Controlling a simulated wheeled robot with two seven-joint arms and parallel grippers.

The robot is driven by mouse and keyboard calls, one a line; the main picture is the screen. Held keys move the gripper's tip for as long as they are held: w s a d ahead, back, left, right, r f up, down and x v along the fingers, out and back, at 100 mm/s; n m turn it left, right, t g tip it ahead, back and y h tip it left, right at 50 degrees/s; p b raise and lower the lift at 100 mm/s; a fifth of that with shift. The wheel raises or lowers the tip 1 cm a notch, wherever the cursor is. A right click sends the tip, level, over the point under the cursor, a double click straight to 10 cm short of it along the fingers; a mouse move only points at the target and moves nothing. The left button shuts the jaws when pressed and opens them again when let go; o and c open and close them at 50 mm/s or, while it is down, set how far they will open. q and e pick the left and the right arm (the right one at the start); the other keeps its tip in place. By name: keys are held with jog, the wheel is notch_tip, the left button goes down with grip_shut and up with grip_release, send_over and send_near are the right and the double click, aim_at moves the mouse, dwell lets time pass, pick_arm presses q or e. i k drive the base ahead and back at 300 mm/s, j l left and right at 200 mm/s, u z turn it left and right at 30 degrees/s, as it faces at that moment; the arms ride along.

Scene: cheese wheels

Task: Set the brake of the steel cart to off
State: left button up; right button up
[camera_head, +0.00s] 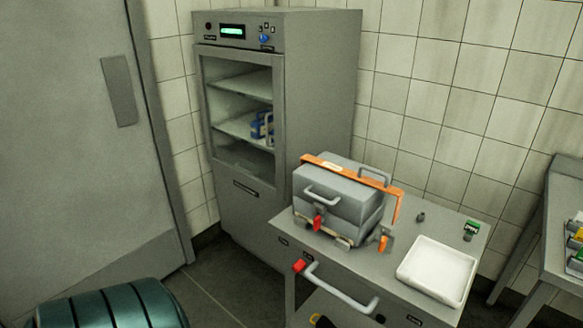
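The steel cart (400,253) stands at the centre right, in front of the cabinet. A pale push handle (342,290) runs along its front edge. A small red piece (299,266) sits at the handle's left end; I cannot tell whether it is the brake or how it is set. Neither of my grippers shows in the head view.
A glass-fronted cabinet (238,110) stands behind. A teal ribbed object (110,305) is at bottom left. A side table (560,220) is at right.

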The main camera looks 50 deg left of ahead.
aim_at(299, 265)
jog(key=u, duration=1.5)
